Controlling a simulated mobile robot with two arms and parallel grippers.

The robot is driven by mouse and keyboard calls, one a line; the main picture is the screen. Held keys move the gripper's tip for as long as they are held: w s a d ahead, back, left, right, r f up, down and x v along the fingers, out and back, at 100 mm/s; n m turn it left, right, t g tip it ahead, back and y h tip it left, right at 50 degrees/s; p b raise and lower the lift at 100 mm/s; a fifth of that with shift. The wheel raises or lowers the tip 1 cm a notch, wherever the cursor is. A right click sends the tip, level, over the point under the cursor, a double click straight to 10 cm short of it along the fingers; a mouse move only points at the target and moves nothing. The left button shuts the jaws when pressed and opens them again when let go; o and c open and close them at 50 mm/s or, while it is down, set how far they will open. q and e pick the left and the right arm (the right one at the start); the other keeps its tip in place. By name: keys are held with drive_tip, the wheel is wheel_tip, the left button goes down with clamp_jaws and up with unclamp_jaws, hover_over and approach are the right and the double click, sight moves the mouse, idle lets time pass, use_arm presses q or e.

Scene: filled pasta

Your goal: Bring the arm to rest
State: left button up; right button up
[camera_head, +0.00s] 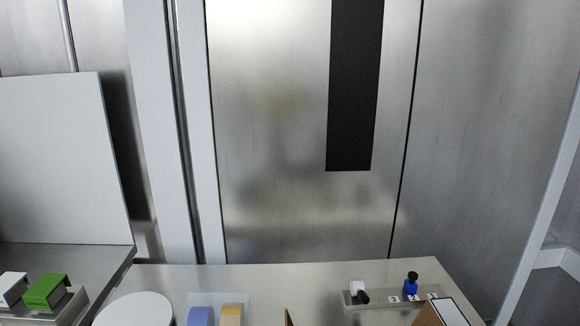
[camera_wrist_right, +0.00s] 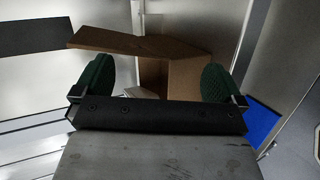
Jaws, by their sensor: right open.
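My right gripper (camera_wrist_right: 157,84) shows in the right wrist view, with its two green finger pads wide apart. A brown board-like piece (camera_wrist_right: 135,45) and a brown box-like form (camera_wrist_right: 185,75) show beyond and between the pads. I cannot tell how far off they are, and nothing is seen clamped. Neither gripper shows in the head view.
In the head view a steel counter (camera_head: 300,272) holds a round white lid or plate (camera_head: 135,312), a blue block (camera_head: 200,316), a yellow block (camera_head: 232,315) and a tray (camera_head: 380,300) with a blue bottle (camera_head: 410,284). A green box (camera_head: 46,292) stands at left.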

drive_tip(key=s+a+f+m+g+y, duration=0.4)
drive_tip(key=s+a+f+m+g, duration=0.35)
drive_tip(key=m, duration=0.55)
wheel_tip(320, 180, down, 23)
drive_tip(key=s+g, duration=0.1)
drive_tip(key=g, duration=0.2)
drive_tip(key=s+d+f, duration=0.1)
drive_tip(key=s+f, duration=0.7)
drive_tip(key=f, duration=0.1)
drive_tip(key=s+d+f+g, duration=0.1)
drive_tip(key=s+d+f, duration=0.1)
drive_tip(key=s+f, duration=0.7)
drive_tip(key=shift+d, duration=0.25)
drive_tip(key=shift+g, duration=0.25)
